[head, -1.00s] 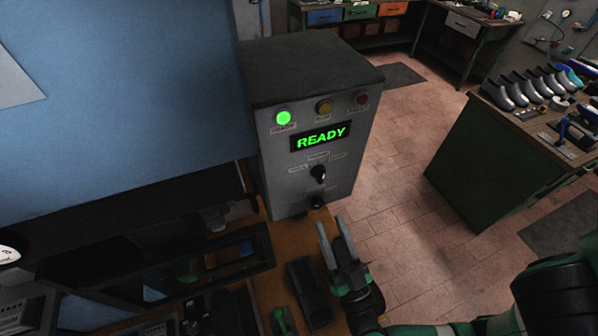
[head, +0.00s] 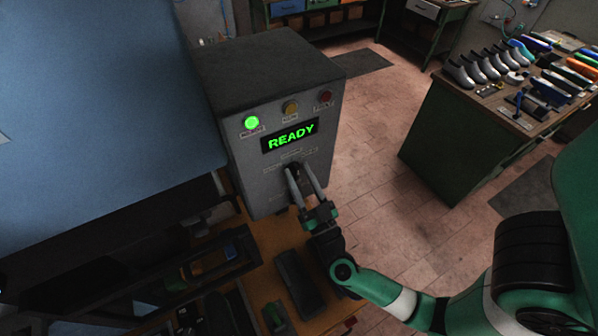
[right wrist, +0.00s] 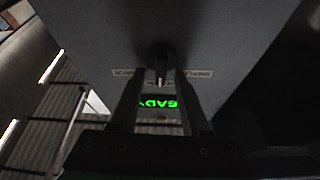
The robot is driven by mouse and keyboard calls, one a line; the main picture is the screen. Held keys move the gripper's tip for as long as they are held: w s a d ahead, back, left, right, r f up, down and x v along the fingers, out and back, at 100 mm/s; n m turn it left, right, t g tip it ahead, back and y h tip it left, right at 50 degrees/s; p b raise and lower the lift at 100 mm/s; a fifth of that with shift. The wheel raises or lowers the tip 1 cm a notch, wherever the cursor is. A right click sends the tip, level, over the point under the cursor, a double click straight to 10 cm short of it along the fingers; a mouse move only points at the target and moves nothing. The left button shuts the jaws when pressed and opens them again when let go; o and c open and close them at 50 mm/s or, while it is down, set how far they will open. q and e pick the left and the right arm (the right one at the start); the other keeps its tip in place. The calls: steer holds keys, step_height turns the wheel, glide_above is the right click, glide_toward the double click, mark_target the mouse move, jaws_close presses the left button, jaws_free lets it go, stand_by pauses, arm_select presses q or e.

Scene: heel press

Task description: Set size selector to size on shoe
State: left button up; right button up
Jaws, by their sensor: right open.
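The size selector is a black knob (right wrist: 159,58) on the front of the grey control box (head: 240,165), below the green READY display (head: 291,136). In the head view the knob (head: 295,168) is partly covered by my right gripper (head: 298,171). My right gripper is open, its fingertips close to the knob, one on each side. The right wrist view shows the fingers (right wrist: 159,76) apart around the knob, with small labels beside it. I cannot tell whether they touch it. The label text is too small to read. The shoe's size mark and my left gripper are not in view.
A green lamp (head: 251,123) is lit beside a yellow (head: 290,109) and a red lamp (head: 325,97). A large blue panel (head: 90,110) stands left of the box. Several shoe forms (head: 485,65) stand on a green bench (head: 440,140). The floor between is clear.

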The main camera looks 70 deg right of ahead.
steer(key=shift+w+d+r, duration=0.1)
steer(key=shift+w+d, duration=0.05)
steer(key=shift+d, duration=0.05)
jaws_close()
stand_by(0.4)
